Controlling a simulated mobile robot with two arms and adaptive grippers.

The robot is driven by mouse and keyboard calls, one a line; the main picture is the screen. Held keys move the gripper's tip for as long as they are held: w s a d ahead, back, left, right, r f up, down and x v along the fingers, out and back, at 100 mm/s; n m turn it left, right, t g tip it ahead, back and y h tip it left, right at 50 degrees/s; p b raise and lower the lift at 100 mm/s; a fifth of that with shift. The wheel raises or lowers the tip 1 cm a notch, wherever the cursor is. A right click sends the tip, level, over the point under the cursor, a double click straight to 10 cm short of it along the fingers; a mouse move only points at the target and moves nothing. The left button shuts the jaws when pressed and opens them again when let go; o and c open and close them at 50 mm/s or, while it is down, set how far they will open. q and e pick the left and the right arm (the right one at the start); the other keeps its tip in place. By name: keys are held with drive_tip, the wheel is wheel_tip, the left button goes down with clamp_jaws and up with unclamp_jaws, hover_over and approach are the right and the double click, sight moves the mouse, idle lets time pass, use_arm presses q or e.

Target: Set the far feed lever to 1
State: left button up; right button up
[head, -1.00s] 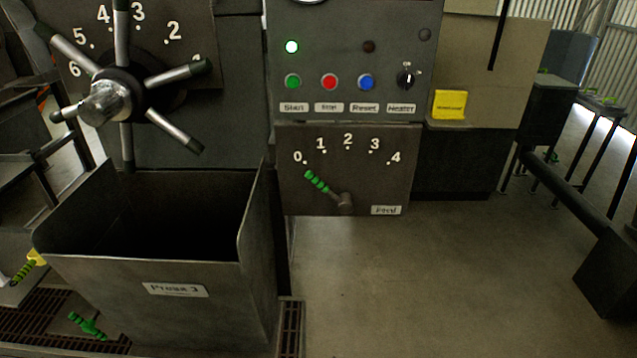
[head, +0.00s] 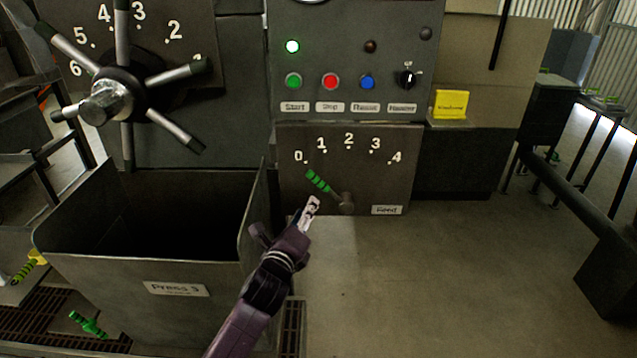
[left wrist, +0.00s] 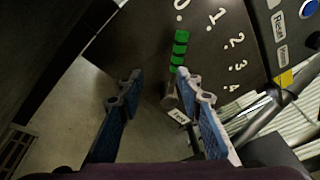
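The feed lever (head: 318,181) has a green ribbed handle and a grey pivot on the dark Feed panel (head: 380,185). It slants up and left, closest to the 0 mark on the 0–4 scale. My left gripper (head: 309,208) is just below the handle in the head view. In the left wrist view my left gripper (left wrist: 159,75) has its fingers apart with nothing held. There the green handle (left wrist: 179,48) lies ahead, close to the right fingertip; I cannot tell if they touch. My right gripper is not in view.
A bin labelled Press 3 (head: 180,290) stands left of the panel, its wall near my left arm. A spoked handwheel (head: 110,98) is at upper left. Start, stop and reset buttons (head: 330,82) sit above the Feed panel. The floor (head: 450,280) to the right is clear.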

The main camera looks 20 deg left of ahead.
sight(317, 185)
use_arm(q)
drive_tip(key=shift+w+d+r+m+t, duration=0.15)
drive_tip(key=shift+w+r+m, duration=0.25)
drive_tip(key=shift+w, duration=1.2)
drive_tip(key=shift+w+r+m+t, duration=0.2)
drive_tip(key=shift+w+r+m, duration=0.2)
drive_tip(key=shift+w, duration=1.25)
drive_tip(key=shift+w+d+r+m+t, duration=0.15)
drive_tip(key=shift+w+r+m, duration=0.25)
drive_tip(key=shift+w, duration=1.2)
drive_tip(key=shift+r, duration=0.1)
drive_tip(key=shift+c, duration=0.2)
clamp_jaws()
